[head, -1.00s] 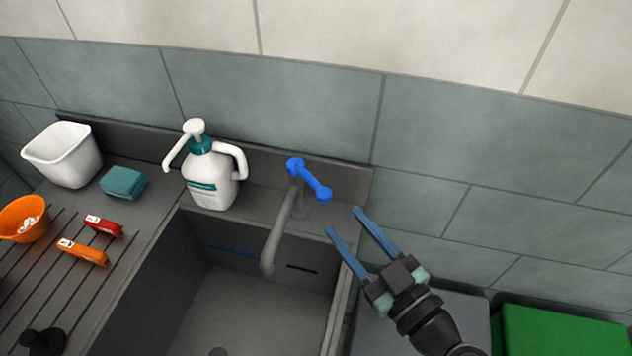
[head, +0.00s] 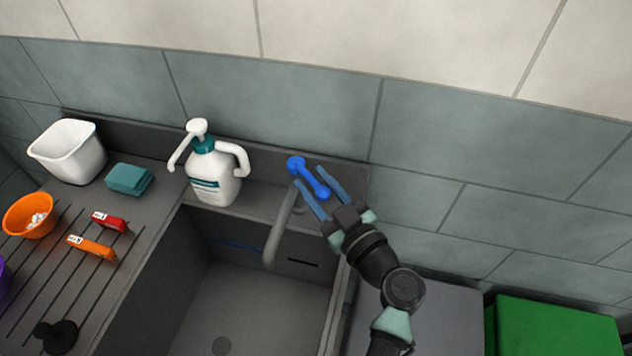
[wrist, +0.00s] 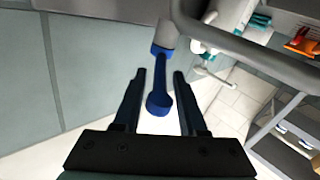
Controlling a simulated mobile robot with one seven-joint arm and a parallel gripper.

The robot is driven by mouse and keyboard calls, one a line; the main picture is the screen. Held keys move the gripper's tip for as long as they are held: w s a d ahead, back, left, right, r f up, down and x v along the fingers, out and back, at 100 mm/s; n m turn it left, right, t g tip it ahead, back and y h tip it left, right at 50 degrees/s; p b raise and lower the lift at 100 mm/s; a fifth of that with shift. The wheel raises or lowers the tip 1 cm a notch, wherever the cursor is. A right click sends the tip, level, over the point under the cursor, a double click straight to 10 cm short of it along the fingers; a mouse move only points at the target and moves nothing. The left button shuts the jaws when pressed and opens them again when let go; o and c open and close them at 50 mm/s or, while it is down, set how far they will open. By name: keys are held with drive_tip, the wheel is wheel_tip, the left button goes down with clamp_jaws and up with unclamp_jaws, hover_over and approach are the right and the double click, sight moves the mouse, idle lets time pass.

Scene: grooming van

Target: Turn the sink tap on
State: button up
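The sink tap has a grey curved spout (head: 279,232) over the basin and a blue lever handle (head: 311,179) on top. The lever points toward the lower right in the head view. My gripper (head: 311,188) is open, with its two blue fingers on either side of the lever. In the wrist view the blue lever (wrist: 159,92) shows between the two fingertips of my gripper (wrist: 159,75), with visible gaps on both sides. I cannot tell whether a finger touches it. The sink basin (head: 235,300) lies below the spout.
A white pump bottle (head: 215,178) stands left of the tap on the sink's back ledge. A teal sponge (head: 128,179), white tub (head: 68,152) and orange bowl (head: 29,215) are farther left. The tiled wall (head: 440,130) is close behind.

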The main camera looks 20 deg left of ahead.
clamp_jaws()
idle(1.2)
